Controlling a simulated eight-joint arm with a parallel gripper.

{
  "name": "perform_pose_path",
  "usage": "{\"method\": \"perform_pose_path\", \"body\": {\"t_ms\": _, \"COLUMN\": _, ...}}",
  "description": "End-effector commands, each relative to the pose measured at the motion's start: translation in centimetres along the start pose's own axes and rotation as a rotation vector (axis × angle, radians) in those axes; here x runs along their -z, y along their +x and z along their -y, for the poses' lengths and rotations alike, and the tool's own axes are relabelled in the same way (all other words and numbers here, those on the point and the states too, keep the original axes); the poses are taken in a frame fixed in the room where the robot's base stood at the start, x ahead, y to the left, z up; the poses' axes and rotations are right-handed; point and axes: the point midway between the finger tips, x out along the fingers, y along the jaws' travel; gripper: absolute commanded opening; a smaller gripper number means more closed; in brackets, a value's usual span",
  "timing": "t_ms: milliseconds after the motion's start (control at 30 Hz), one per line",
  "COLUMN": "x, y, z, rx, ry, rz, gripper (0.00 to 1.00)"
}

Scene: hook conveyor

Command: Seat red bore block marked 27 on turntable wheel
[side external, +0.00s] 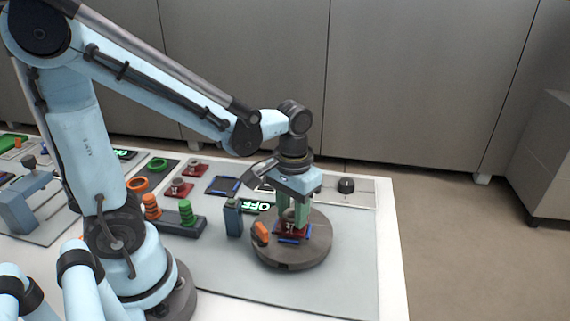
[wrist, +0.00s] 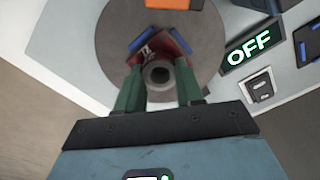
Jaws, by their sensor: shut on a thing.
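The red bore block (side external: 291,227) with a pale mark on its face is between my gripper's green fingers, over the grey turntable wheel (side external: 290,257). In the wrist view the red block (wrist: 146,52) shows around a grey round bore, with blue strips of a seat on the wheel (wrist: 115,40) at its far side. My gripper (wrist: 160,92) is shut on the block, with one green finger on each side. In the side view the block is low over the blue-edged seat; I cannot tell whether it touches. The mark's digits are too small to read fully.
An orange piece (side external: 261,233) stands on the wheel's left rim. A dark blue box (side external: 233,217) and an OFF sign (side external: 257,207) are beside the wheel. The front right mat is clear.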

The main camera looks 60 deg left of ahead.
Motion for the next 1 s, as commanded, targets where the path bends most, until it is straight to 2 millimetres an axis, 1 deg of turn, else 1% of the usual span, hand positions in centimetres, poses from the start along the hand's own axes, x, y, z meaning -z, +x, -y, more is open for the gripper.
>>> {"method": "perform_pose_path", "body": {"t_ms": 1000, "x": 0.01, "y": 0.62, "z": 0.0, "rx": 0.0, "ry": 0.0, "rz": 0.0, "gripper": 0.0}}
